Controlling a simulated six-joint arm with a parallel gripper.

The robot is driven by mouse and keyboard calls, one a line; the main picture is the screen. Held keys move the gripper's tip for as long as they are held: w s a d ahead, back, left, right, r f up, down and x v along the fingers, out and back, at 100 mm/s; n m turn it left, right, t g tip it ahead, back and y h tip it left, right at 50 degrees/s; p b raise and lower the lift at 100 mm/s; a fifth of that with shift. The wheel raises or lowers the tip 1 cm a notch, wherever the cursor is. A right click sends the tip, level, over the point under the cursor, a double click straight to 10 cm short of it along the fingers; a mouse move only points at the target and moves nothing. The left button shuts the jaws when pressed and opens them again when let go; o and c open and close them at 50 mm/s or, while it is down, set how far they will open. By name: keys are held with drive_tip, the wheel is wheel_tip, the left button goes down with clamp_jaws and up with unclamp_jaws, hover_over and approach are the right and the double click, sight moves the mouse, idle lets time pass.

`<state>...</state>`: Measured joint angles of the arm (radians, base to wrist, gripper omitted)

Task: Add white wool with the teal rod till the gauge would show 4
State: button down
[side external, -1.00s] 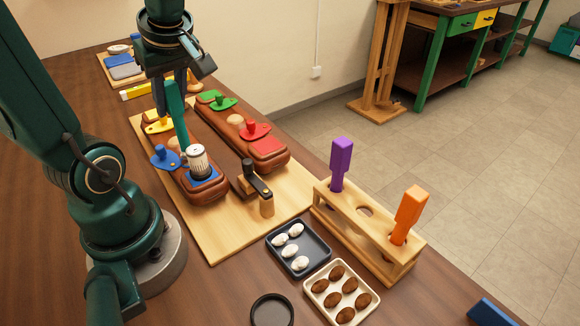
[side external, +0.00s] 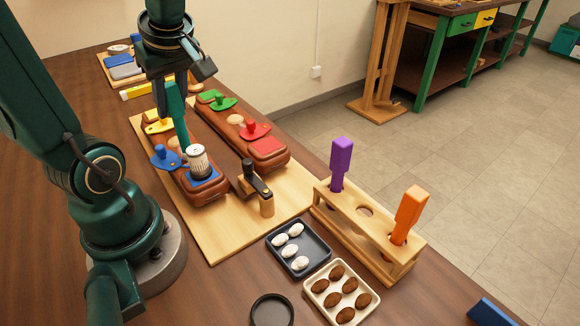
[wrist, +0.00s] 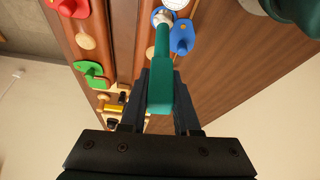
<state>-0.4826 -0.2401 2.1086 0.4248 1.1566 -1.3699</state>
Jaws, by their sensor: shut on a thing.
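My gripper (side external: 173,84) is shut on the teal rod (side external: 176,108), which hangs down over the near brown leather panel (side external: 205,192). The rod also fills the middle of the wrist view (wrist: 161,88), its far end beside the blue tab (wrist: 182,37). Whether the rod's tip is inside an opening is hard to tell. Several white wool tufts (side external: 295,230) lie in the dark tray (side external: 322,243). The gauge's reading is too small to make out.
The far panel carries a green tab (side external: 223,103) and a red tab (side external: 254,130). A wooden rack (side external: 395,268) holds a purple tool (side external: 340,160) and an orange tool (side external: 409,210). A white tray (side external: 372,303) holds brown tufts. A black-topped wooden piece (side external: 257,180) stands near the gauge.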

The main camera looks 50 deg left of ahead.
sight(176, 118)
drive_tip(key=shift+f, duration=1.7)
idle(0.6)
drive_tip(key=shift+r, duration=4.1)
drive_tip(key=shift+w, duration=0.1)
